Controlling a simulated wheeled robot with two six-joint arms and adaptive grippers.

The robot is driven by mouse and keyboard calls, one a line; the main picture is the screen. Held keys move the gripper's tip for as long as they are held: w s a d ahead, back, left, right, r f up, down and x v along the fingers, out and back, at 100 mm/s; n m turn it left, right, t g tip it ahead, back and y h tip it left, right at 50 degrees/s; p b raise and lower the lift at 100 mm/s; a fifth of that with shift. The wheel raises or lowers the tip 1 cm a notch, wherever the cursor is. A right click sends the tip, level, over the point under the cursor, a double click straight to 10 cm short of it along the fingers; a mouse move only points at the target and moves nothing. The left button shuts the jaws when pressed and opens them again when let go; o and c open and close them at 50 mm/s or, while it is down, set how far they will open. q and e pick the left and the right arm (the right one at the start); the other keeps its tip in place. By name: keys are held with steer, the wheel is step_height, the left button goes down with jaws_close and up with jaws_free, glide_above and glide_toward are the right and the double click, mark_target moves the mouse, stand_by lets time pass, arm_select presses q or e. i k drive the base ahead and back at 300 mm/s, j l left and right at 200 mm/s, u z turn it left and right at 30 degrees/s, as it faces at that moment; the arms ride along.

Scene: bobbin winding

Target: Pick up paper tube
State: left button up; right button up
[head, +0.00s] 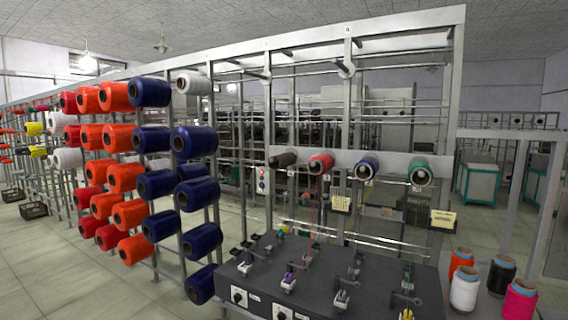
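Neither of my grippers shows in the head view. I see no bare paper tube that I can make out for certain. Pale round ends show on the red, blue and green ones, perhaps tube ends. I cannot tell whether these are paper.
A dark machine bench (330,275) with knobs and small fittings stands in front. At right are an orange spool (461,262), white spool (464,289), black spool (501,275) and pink spool (520,300). A rack of orange and blue spools (199,284) fills the left. Tiled floor is open at lower left.

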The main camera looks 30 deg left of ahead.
mark_target(285, 159)
steer(key=i+j+z, duration=0.1)
steer(key=j, duration=0.35)
steer(key=i+j+z, duration=0.1)
steer(key=j, duration=0.3)
steer(key=i+j+z, duration=0.1)
steer(key=j, duration=0.35)
steer(key=i+j+z, duration=0.1)
steer(key=j, duration=0.4)
steer(key=i, duration=0.1)
